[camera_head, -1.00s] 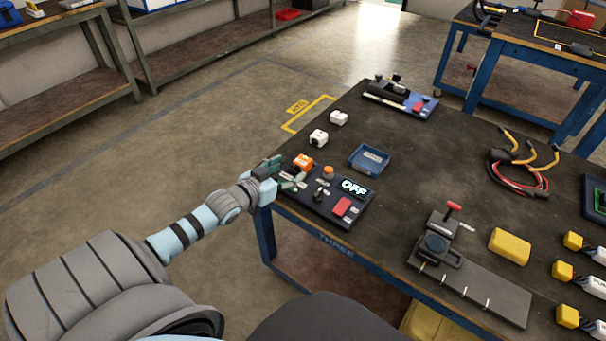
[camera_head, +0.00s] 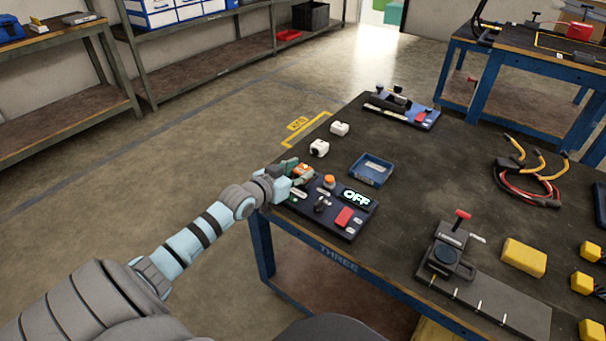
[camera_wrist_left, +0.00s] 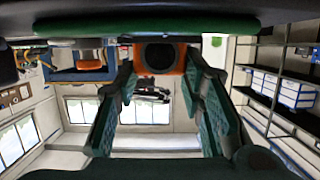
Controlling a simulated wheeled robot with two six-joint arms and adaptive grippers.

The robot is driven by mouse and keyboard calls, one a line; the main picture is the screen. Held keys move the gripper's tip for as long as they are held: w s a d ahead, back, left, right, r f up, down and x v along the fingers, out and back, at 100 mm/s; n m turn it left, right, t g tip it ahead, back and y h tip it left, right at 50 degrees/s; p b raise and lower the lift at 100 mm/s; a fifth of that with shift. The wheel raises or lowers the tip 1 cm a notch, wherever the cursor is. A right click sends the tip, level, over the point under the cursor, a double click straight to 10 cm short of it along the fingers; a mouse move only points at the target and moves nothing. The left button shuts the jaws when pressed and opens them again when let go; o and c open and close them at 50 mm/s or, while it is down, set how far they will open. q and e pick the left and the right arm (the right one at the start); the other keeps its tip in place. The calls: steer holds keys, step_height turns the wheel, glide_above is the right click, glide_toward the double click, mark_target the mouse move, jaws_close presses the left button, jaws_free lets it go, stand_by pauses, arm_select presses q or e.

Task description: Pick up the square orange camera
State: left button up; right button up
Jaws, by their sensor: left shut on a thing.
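The square orange camera (camera_head: 305,170) is at the far left corner of the dark blue control panel (camera_head: 330,222), near the table's left edge. My left gripper (camera_head: 297,172) is shut on it, and the green fingers partly hide it. In the left wrist view the orange camera (camera_wrist_left: 182,60), with a round black lens, shows between the two green finger pads (camera_wrist_left: 160,110). Whether it touches the panel or is slightly above it, I cannot tell. My right gripper is not in view.
Two white cameras (camera_head: 319,148) (camera_head: 339,128) stand behind on the table. A blue tray (camera_head: 371,169) is to the right. The table's middle is clear.

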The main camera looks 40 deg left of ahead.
mark_target(298, 173)
arm_select(q)
step_height(298, 173, up, 6)
steer(key=p, duration=0.3)
steer(key=shift+f+p, duration=0.15)
steer(key=shift+p, duration=0.15)
step_height(298, 173, up, 14)
steer(key=p, duration=0.5)
steer(key=shift+p, duration=0.35)
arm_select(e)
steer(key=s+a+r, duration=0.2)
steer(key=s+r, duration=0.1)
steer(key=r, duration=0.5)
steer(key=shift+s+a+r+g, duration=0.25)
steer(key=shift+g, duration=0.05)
